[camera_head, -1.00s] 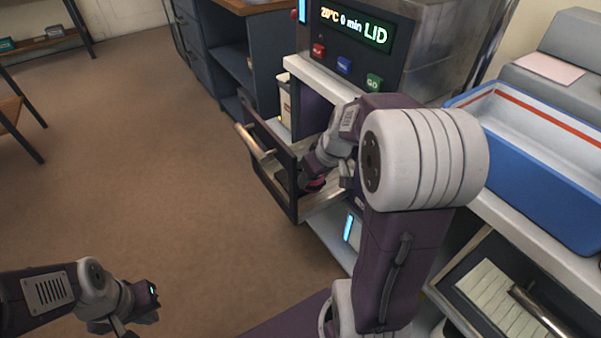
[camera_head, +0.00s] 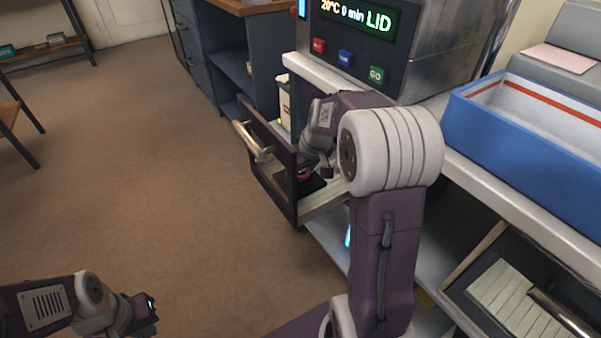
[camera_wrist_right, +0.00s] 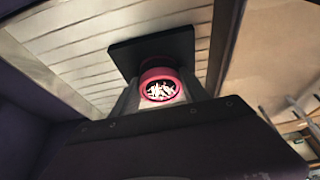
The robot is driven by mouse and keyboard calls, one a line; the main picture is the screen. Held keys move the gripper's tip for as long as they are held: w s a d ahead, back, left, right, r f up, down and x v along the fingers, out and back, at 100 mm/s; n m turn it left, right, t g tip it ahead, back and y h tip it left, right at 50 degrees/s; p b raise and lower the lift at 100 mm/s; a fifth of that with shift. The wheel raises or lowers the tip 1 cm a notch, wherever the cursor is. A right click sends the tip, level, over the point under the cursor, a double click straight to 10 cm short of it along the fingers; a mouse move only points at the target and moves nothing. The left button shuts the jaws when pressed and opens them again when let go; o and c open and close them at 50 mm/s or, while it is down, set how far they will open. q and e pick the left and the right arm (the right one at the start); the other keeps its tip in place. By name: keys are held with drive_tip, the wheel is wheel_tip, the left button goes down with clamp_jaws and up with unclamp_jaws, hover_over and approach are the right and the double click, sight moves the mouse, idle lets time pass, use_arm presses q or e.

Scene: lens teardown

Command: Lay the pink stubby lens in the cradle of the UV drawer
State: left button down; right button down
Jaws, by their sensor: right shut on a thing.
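The pink stubby lens (camera_head: 304,174) is in my right gripper (camera_head: 308,166), inside the open drawer (camera_head: 272,182) under the machine. The right wrist view shows the lens (camera_wrist_right: 160,84) as a pink ring with a pale, speckled middle, between two pale fingers. A dark square block (camera_wrist_right: 152,50), seemingly the cradle, lies directly behind the lens there; it also shows as a dark patch in the head view (camera_head: 314,185). I cannot tell whether the lens touches it. My left gripper (camera_head: 145,312) is low at the left, away from the drawer, its fingers unclear.
The drawer's metal handle (camera_head: 254,142) faces left. The machine with a LID display (camera_head: 357,16) stands above. A blue tray (camera_head: 520,125) is on the counter at right, above another open drawer (camera_head: 505,290).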

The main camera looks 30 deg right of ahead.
sight(306, 186)
drive_tip(key=c, duration=0.6)
unclamp_jaws()
drive_tip(key=shift+r+p, duration=0.3)
drive_tip(key=p+v, duration=0.4)
drive_tip(key=v, duration=0.3)
drive_tip(key=shift+s+r, duration=0.1)
